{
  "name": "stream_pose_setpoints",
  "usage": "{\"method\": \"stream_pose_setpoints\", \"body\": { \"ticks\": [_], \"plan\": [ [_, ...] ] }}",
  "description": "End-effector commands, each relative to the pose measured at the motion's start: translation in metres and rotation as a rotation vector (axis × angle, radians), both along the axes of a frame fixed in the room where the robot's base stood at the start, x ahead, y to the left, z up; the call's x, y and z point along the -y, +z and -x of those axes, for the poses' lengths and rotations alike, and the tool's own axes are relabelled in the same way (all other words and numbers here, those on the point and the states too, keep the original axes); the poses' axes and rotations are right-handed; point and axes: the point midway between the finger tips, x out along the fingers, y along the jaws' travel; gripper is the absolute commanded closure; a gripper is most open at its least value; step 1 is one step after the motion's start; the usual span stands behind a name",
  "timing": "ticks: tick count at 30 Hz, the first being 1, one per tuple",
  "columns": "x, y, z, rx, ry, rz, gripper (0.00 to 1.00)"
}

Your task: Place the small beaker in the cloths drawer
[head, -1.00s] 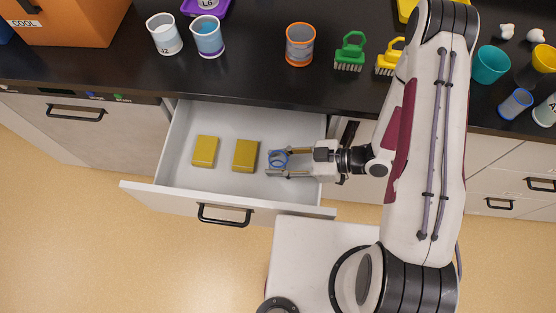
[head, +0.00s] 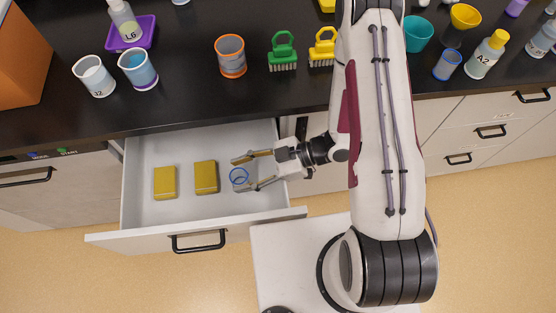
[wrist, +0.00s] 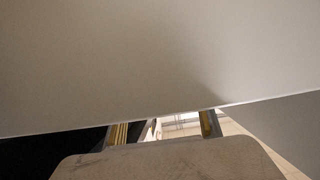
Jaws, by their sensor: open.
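The small beaker (head: 239,177), clear with a blue rim, is in the open drawer (head: 145,213), at the right of two yellow folded cloths (head: 165,184) (head: 205,178). It seems to stand upright on the drawer floor. My gripper (head: 241,174) is open, with one finger on the far side of the beaker and one on the near side. I see no clear contact with it. In the wrist view both fingers (wrist: 164,127) show apart below a large pale surface, and the beaker cannot be made out.
On the black counter (head: 185,100) stand two measuring beakers (head: 95,77) (head: 139,70), an orange-rimmed beaker (head: 230,58), a green brush (head: 282,52) and a yellow brush (head: 322,47). The drawer's left end is free.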

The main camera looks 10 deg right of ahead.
Motion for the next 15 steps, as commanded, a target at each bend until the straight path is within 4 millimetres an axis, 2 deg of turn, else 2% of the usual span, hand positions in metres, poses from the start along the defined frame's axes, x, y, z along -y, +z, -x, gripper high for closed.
{"method": "stream_pose_setpoints", "body": {
  "ticks": [15],
  "plan": [
    [0.047, 0.021, 0.000, 0.000, -0.002, -0.001, 0.53]
  ]
}}
